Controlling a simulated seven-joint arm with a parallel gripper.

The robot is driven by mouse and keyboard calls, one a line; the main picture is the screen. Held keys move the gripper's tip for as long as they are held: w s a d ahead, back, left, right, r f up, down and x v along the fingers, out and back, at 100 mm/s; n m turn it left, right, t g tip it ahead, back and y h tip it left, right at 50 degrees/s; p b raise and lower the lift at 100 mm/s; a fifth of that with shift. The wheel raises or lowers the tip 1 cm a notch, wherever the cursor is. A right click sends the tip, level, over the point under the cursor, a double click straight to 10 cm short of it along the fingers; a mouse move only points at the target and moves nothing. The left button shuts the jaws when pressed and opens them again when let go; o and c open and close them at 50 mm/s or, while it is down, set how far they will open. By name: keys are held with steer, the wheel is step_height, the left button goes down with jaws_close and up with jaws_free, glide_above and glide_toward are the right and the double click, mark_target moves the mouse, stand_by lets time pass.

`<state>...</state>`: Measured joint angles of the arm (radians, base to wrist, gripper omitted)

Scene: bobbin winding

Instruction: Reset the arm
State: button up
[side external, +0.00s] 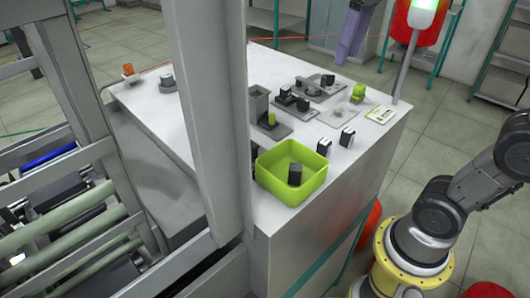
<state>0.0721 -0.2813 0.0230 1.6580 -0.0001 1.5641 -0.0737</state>
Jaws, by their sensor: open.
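My gripper is not clearly seen in the side external view. My arm rises from a yellow base at the lower right and leaves the picture at the right edge. A slanted purple part (354,36) hangs in from the top edge behind the table; I cannot tell whether it belongs to my arm. The grey-white worktable (225,182) fills the middle. A green bin (312,183) stands at its near end with a dark block (295,174) inside.
A grey upright post (215,120) hides part of the table. Dark-and-white blocks (347,137), grey fixtures (258,102) and a small green piece (358,92) stand on the table. A signal lamp pole (407,65) rises at its far right corner. A roller conveyor (75,215) is at left.

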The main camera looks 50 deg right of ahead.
steer(key=s+f+t, duration=0.1)
steer(key=s+f, duration=0.2)
steer(key=f, duration=0.2)
steer(key=s+a+f+t, duration=0.1)
steer(key=s+f, duration=0.2)
steer(key=f, duration=0.2)
steer(key=s+f+t, duration=0.1)
steer(key=s+f, duration=0.2)
steer(key=f, duration=0.2)
steer(key=shift+s+a+f, duration=0.1)
steer(key=shift+s+a, duration=0.2)
steer(key=shift+a, duration=0.1)
steer(key=shift+w+f, duration=0.25)
steer(key=shift+w+r+t, duration=0.2)
steer(key=shift+w+t, duration=0.1)
